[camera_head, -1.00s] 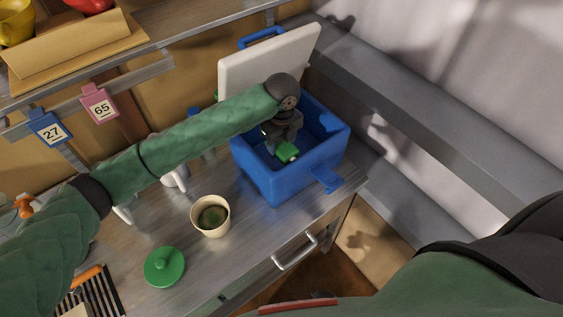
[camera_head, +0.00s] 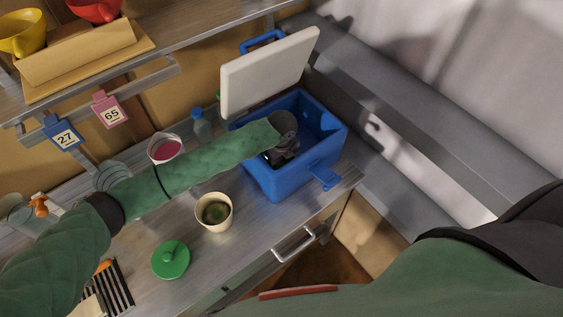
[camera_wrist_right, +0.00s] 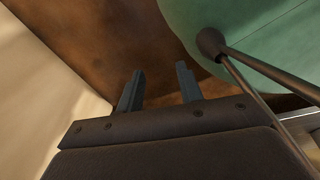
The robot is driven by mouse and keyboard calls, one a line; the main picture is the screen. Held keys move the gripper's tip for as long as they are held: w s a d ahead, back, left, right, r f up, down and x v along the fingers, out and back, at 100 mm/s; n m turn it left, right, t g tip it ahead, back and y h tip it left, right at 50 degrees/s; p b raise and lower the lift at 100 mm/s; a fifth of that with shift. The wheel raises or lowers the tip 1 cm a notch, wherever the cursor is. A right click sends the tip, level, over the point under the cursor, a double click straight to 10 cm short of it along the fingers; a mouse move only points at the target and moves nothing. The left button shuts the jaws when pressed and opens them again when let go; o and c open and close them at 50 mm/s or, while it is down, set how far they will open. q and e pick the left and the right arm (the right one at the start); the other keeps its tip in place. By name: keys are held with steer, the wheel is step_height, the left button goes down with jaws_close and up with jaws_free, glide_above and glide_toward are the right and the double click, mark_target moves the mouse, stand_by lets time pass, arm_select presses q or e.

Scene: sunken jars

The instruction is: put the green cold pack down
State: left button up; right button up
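The blue cool box (camera_head: 265,178) stands on the metal counter with its white lid (camera_head: 268,72) raised. My left arm reaches over its near left wall. My left gripper (camera_head: 281,157) is down inside the box, towards its left end. Its fingertips are hidden, so I cannot see whether they are open or shut. The green cold pack is not visible now; the gripper, arm and box wall hide that part of the inside. In the right wrist view my right gripper (camera_wrist_right: 160,88) has its two fingers apart with nothing between them.
A cup with dark green contents (camera_head: 214,211) and a green knobbed lid (camera_head: 171,259) stand in front of my left arm. A tub with red contents (camera_head: 165,148) and a bottle (camera_head: 201,127) stand behind it. A shelf (camera_head: 150,45) with bowls overhangs the back.

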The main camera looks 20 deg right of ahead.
arm_select(q)
steer(key=shift+f, duration=0.15)
steer(key=o, duration=1.2)
